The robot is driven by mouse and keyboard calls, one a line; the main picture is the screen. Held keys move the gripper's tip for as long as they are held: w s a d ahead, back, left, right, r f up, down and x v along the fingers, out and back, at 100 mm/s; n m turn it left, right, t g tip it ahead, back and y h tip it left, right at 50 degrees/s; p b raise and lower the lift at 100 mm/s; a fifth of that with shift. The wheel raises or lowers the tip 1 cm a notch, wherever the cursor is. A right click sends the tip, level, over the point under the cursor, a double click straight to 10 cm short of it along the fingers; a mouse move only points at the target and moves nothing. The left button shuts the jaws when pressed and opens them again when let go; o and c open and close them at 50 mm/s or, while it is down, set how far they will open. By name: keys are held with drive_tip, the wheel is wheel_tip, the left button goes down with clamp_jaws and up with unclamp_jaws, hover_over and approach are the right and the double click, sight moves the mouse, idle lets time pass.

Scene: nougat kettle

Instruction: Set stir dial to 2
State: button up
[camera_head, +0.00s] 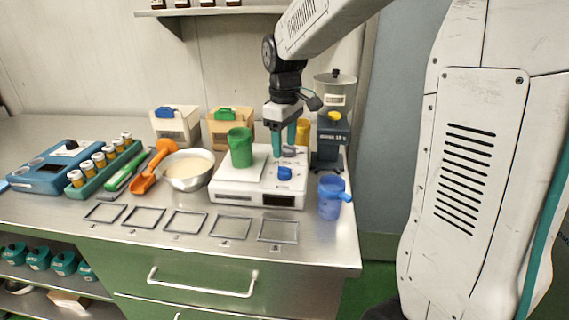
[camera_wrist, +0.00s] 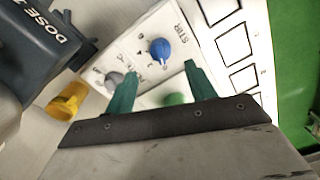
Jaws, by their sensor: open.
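The stir dial is a blue knob (camera_head: 285,173) on the front right of the white hotplate unit (camera_head: 233,190). In the wrist view the blue stir dial (camera_wrist: 160,49) sits beside the printed word STIR, with small numerals around it. I cannot tell which numeral it points at. My gripper (camera_head: 284,146) has green fingers and points down over the back right of the unit, near the grey knob (camera_head: 291,151). In the wrist view my gripper (camera_wrist: 158,82) is open and empty, its fingers apart, with the blue dial beyond the tips. The grey knob (camera_wrist: 114,80) is near the left finger.
A green beaker (camera_head: 240,147) stands on the unit's plate. A blue jug (camera_head: 330,198) stands to the right, and a metal bowl (camera_head: 188,170) to the left. A dosing device (camera_head: 331,140) and yellow cup (camera_head: 302,131) are behind. Square frames (camera_head: 230,227) line the front.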

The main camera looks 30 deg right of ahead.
sight(285, 167)
wheel_tip(285, 167, down, 7)
drive_tip(key=shift+r, duration=0.2)
drive_tip(key=c, duration=1)
drive_tip(key=shift+m, duration=0.4)
drive_tip(key=m, duration=0.3)
drive_tip(key=shift+m, duration=2.5)
